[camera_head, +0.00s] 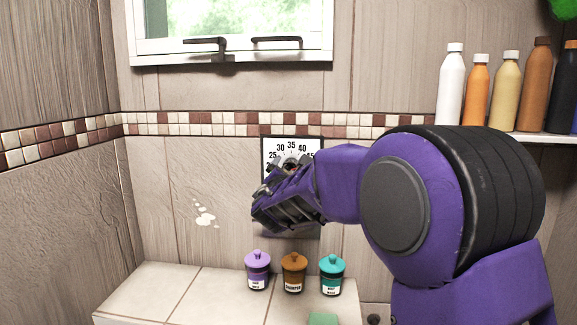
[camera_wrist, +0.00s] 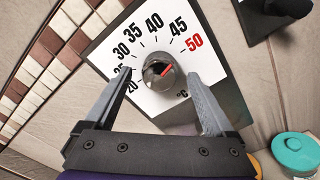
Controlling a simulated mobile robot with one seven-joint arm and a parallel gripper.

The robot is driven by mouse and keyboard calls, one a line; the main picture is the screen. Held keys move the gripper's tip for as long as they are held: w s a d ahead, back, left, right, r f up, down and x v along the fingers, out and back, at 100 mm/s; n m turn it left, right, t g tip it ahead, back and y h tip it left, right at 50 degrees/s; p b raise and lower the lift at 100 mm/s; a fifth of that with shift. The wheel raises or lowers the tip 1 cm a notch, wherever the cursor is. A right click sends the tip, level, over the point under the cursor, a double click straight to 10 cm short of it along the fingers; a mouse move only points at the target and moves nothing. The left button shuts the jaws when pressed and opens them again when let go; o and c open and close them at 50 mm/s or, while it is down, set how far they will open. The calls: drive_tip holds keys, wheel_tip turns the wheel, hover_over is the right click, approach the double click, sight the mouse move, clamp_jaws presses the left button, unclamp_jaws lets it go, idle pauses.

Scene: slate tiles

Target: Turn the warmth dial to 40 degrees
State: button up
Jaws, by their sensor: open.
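The warmth dial is a white square plate (camera_wrist: 117,51) with a black frame and numbers from 20 to 50, the 50 in red. A round dark knob (camera_wrist: 159,75) with a metallic face sits at its middle. The knob's red mark points up and right, roughly toward the red 50, away from the 40. My gripper (camera_wrist: 158,76) is open, with one finger on each side of the knob and a gap to it on both sides. In the head view my gripper (camera_head: 272,192) covers the lower part of the plate (camera_head: 291,141).
Below the dial, a purple jar (camera_head: 257,270), a brown jar (camera_head: 293,272) and a teal jar (camera_head: 332,275) stand on a tiled ledge (camera_head: 185,294). Several bottles stand on a shelf (camera_head: 545,137) at right. A window (camera_head: 235,30) is above. A dark fixture (camera_wrist: 262,18) is near the plate.

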drive_tip(key=shift+w, duration=0.55)
drive_tip(key=shift+c, duration=0.2)
drive_tip(key=c, duration=1.3)
drive_tip(key=shift+n, duration=0.4)
drive_tip(key=n+b, duration=0.1)
drive_tip(key=n, duration=0.1)
drive_tip(key=shift+n, duration=3)
